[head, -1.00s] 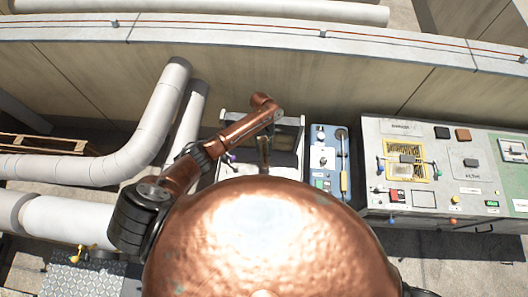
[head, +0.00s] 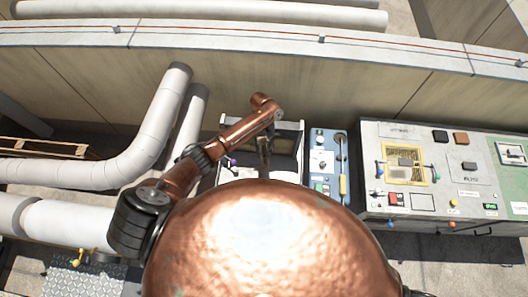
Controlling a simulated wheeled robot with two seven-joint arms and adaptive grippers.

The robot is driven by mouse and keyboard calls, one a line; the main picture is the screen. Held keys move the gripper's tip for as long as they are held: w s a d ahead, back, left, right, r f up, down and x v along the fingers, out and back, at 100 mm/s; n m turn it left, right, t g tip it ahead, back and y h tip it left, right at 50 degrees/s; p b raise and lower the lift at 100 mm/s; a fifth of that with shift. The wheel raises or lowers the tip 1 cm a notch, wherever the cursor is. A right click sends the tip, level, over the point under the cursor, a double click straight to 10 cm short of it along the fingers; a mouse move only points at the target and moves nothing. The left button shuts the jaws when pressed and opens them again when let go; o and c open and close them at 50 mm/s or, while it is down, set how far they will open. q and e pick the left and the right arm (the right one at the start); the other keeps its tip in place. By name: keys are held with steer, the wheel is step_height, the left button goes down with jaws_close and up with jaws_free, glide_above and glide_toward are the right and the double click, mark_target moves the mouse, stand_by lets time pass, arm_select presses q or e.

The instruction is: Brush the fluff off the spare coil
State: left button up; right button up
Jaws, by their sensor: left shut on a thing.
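A yellow-framed panel with fine brown fins (head: 391,172) lies on the grey bench at the right; it looks like the spare coil. A small grey block sits over its middle. I cannot make out fluff at this size. My left arm reaches over the pale open-topped unit in the middle, and its gripper (head: 264,150) points down there. Its fingertips and what it is shut on are largely hidden behind my copper body. No brush can be made out. My right gripper is not in view.
The grey bench (head: 374,207) carries dark and brown blocks, labels and small coloured knobs. A blue panel (head: 322,140) with a yellow-handled tool stands between it and the pale unit (head: 288,176). Thick white pipes (head: 160,120) run at the left. A low wall closes the back.

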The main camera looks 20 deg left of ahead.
arm_select(q)
steer(key=shift+w+f+b, duration=0.1)
steer(key=shift+f+b, duration=0.95)
steer(key=shift+f, duration=1.1)
steer(key=shift+r+p, duration=1.2)
steer(key=shift+r, duration=0.9)
steer(key=shift+f+b, duration=1)
steer(key=shift+f, duration=1.1)
steer(key=shift+r+p, duration=1.05)
steer(key=shift+r, duration=1)
steer(key=shift+f+b, duration=1.1)
steer(key=shift+f, duration=0.9)
steer(key=shift+r+p, duration=1.15)
steer(key=shift+r, duration=0.9)
steer(key=shift+f+b, duration=1.1)
steer(key=shift+f, duration=1)
steer(key=shift+r+p, duration=1)
steer(key=shift+r, duration=1.1)
steer(key=shift+s+d, duration=0.25)
steer(key=shift+s, duration=0.7)
